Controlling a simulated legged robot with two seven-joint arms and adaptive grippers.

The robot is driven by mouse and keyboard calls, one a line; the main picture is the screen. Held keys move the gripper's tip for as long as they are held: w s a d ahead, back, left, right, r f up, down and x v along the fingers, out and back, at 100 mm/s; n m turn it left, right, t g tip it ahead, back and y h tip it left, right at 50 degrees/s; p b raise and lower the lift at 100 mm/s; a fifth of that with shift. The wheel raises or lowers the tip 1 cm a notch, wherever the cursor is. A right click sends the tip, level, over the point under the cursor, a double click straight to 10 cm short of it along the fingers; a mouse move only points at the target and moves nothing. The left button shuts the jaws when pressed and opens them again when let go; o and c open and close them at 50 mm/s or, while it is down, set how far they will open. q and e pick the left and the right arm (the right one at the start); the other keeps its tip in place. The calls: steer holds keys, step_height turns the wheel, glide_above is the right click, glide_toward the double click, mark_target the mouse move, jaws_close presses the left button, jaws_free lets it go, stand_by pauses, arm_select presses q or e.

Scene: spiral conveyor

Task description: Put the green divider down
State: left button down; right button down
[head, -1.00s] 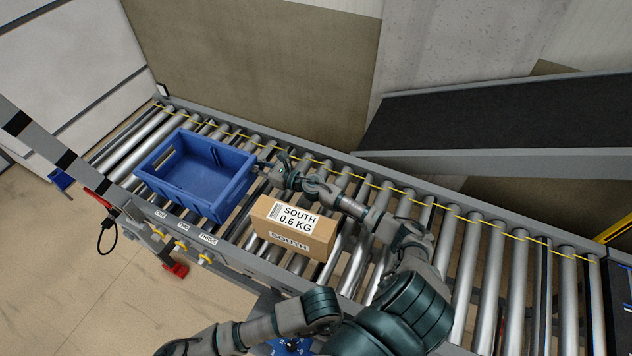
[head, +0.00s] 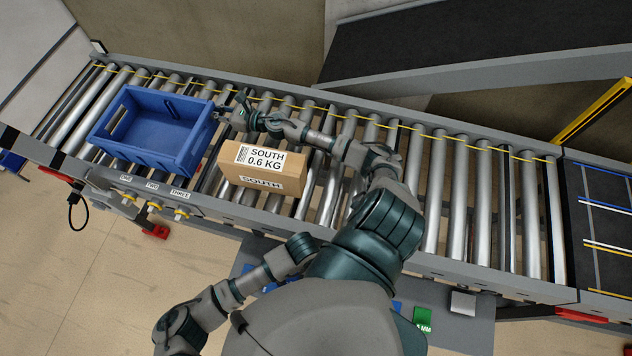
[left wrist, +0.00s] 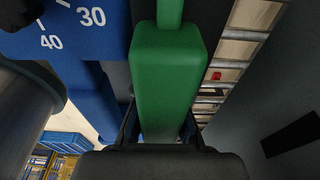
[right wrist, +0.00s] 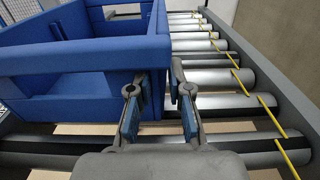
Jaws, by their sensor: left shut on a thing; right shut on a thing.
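The green divider (left wrist: 168,85) fills the middle of the left wrist view, a thick green block with a narrower part at its top. My left gripper (left wrist: 161,128) is shut on it, one dark finger on each side. In the head view the left gripper's fingers are hidden. My right gripper (head: 232,108) is at the right side of the blue tote (head: 165,157). In the right wrist view its two blue-padded fingers (right wrist: 158,95) are shut on the tote's near corner wall (right wrist: 153,50). What lies under the divider is hidden.
A brown carton labelled SOUTH 0.6 KG (head: 262,170) lies on the roller conveyor (head: 455,205) beside the tote. A blue part marked 30 and 40 (left wrist: 75,25) is next to the divider. A grey shelf (head: 470,325) bears a green labelled piece (head: 423,318). Rollers to the right are clear.

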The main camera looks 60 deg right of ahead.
arm_select(q)
steer(key=c, duration=1.3)
jaws_free()
steer(key=shift+f, duration=0.1)
steer(key=shift+o, duration=0.5)
steer(key=r, duration=0.9)
steer(key=w+r, duration=0.1)
steer(key=r, duration=0.4)
steer(key=shift+a, duration=0.25)
steer(key=f, duration=0.4)
steer(key=s+f, duration=0.1)
steer(key=f, duration=0.7)
steer(key=shift+s+d, duration=0.15)
steer(key=shift+d, duration=0.2)
